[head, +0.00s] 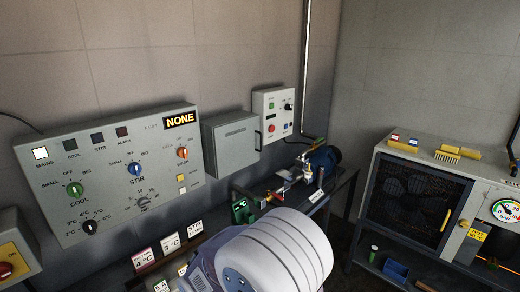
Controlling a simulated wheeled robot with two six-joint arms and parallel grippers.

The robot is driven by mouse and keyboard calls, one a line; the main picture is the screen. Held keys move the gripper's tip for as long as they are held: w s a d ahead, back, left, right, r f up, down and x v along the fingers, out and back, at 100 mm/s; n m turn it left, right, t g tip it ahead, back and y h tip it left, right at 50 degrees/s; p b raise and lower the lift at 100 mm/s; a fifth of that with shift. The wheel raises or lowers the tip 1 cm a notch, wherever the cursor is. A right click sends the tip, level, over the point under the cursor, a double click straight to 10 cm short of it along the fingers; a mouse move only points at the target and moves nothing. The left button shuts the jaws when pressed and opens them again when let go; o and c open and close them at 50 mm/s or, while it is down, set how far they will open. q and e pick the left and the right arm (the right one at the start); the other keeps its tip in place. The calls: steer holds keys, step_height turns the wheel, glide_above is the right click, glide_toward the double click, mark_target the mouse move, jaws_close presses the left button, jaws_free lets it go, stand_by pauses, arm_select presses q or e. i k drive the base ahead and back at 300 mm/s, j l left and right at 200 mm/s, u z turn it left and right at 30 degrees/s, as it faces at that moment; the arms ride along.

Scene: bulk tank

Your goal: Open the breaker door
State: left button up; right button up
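A grey box (232,145), which looks like the breaker box, is mounted on the wall between the large control panel and a smaller switch panel. Its front door has a slotted strip near the top and looks shut. A dark upright handle (258,140) is at the door's right edge. The inside of the box is hidden. Neither of my grippers shows in the head view, so nothing is seen touching the door or handle.
The large control panel (115,170) with knobs and a NONE display is close on the left. The switch panel (274,116) is close on the right. Below are small temperature cards (170,242) and a blue motor (322,160). A grey cabinet (440,165) stands at right.

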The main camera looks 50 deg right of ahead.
mark_target(238, 145)
steer(key=z, duration=1.45)
